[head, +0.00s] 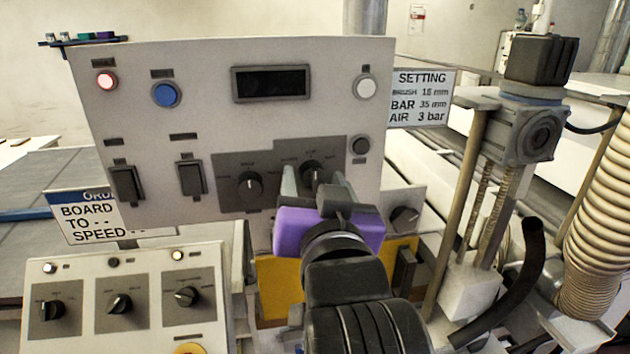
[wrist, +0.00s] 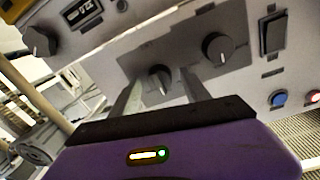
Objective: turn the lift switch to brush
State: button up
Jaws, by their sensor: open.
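Two black rotary knobs sit on a darker grey plate on the upright white panel. The right-hand knob (head: 312,171) is between the fingertips of my gripper (head: 309,182); it also shows in the wrist view (wrist: 160,77). The left-hand knob (head: 249,185) stands clear of my gripper and shows at upper right in the wrist view (wrist: 216,48). My gripper (wrist: 158,90) is open, one finger on each side of the right-hand knob; I cannot tell whether they touch it. The small labels around the knobs are too blurred to tell which is the lift switch.
The panel also has a red lamp (head: 107,80), a blue button (head: 166,94), a dark display (head: 271,83) and two rocker switches. A setting sign (head: 421,97) reads brush 16 mm, bar 35 mm, air 3 bar. A lower control box (head: 125,300) and a motor column (head: 530,125) flank my arm.

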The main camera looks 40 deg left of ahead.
grip_shut()
jog(key=n, duration=0.5)
jog(key=shift+f+n, duration=0.1)
jog(key=shift+n, duration=0.3)
jog(key=n, duration=0.5)
jog(key=shift+y+b, duration=0.3)
jog(key=shift+b, duration=0.1)
jog(key=shift+n, duration=0.3)
grip_release()
